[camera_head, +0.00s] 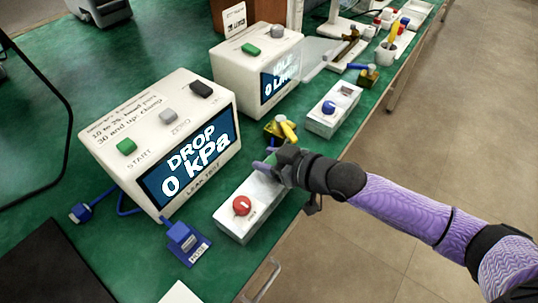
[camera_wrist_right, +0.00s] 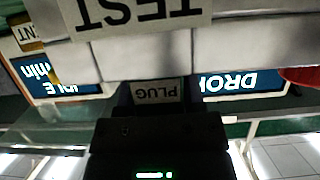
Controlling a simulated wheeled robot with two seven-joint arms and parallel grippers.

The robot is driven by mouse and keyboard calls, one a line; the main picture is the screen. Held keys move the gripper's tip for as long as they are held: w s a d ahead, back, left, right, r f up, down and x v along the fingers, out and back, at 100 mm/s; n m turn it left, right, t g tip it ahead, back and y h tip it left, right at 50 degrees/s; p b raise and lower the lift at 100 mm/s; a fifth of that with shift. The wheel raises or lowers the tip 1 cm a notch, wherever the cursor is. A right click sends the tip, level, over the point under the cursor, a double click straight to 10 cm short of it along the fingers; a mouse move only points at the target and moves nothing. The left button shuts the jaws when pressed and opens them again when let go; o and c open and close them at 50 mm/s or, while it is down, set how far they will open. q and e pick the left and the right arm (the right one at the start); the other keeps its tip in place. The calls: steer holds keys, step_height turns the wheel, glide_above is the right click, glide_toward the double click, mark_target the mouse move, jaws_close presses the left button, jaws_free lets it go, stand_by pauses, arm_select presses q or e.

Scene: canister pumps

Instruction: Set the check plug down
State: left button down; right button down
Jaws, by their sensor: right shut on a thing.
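My right gripper (camera_head: 268,163) is over the far end of a long white block (camera_head: 255,200) with a red knob (camera_head: 242,206). It is shut on the check plug, which is mostly hidden by the gripper in the head view. In the right wrist view, a small label reading PLUG (camera_wrist_right: 157,93), upside down, shows just in front of the dark gripper body. A white surface with a TEST label (camera_wrist_right: 140,12) is close behind it. I cannot tell whether the plug touches the block. My left gripper is not in view.
A leak tester (camera_head: 190,178) reads DROP 0 kPa; a blue hose runs from it to a blue fitting (camera_head: 185,242). The table's right edge is close.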

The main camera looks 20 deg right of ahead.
steer(key=shift+f, duration=0.15)
steer(key=shift+c, duration=1)
jaws_free()
